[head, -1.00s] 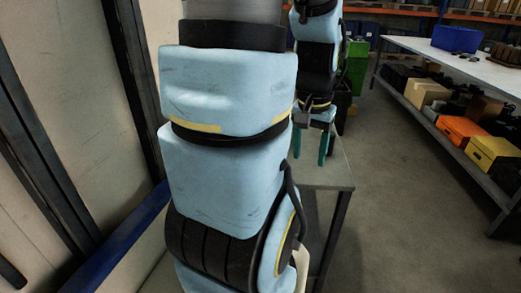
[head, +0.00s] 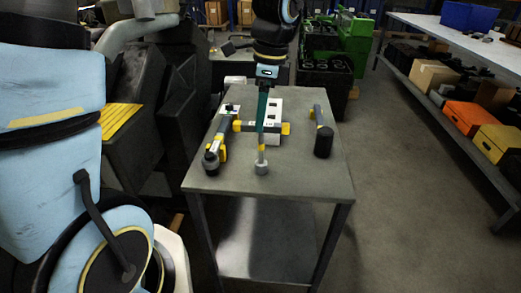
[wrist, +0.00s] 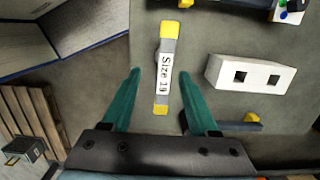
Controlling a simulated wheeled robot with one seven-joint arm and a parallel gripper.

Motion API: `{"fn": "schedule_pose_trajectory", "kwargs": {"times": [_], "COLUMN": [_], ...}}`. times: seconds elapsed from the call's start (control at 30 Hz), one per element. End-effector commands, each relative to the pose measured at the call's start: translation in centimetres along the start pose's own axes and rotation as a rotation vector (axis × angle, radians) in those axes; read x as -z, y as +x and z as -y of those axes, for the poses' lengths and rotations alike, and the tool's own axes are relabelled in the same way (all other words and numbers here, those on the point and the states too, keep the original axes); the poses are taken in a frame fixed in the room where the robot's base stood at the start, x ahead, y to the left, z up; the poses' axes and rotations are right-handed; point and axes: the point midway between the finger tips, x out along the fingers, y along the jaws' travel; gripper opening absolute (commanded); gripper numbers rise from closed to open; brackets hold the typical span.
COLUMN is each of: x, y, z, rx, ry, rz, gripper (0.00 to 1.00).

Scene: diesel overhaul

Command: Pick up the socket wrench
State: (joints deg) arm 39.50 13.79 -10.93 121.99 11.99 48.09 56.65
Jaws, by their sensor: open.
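The socket wrench (head: 262,146) has a T shape, with yellow ends on its crossbar and a grey socket at the bottom. It appears to stand upright on the grey table (head: 310,180). In the wrist view the crossbar of the socket wrench (wrist: 162,92) carries a white "Size 19" label. My gripper (head: 262,127) is open, pointing down just above the crossbar. In the wrist view my gripper (wrist: 161,74) has a teal finger on each side of the crossbar, with gaps. Contact is not visible. The near finger hides part of the wrench in the head view.
A white block with two square holes (wrist: 250,73) lies just beyond the wrench. A grey and yellow tool (head: 216,140) lies to the left and a black-headed hammer (head: 323,142) to the right. A long shelf table (head: 450,50) stands across open floor at right.

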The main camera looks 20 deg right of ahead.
Motion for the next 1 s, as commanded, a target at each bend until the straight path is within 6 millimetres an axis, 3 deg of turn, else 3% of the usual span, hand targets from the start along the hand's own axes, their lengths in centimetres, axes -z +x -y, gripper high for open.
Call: {"fn": "schedule_pose_trajectory", "kwargs": {"times": [0.1, 0.37, 0.7, 1.0], "x": [0.0, 0.1, 0.4, 0.4], "y": [1.7, 3.5, 7.7, 8.1], "z": [0.0, 0.2, 0.6, 0.7], "rx": [-0.004, -0.003, -0.002, 0.000], "ry": [0.000, -0.002, -0.001, -0.003], "rz": [0.001, 0.001, 0.000, -0.001], "gripper": [0.60, 0.60, 0.60, 0.58]}}
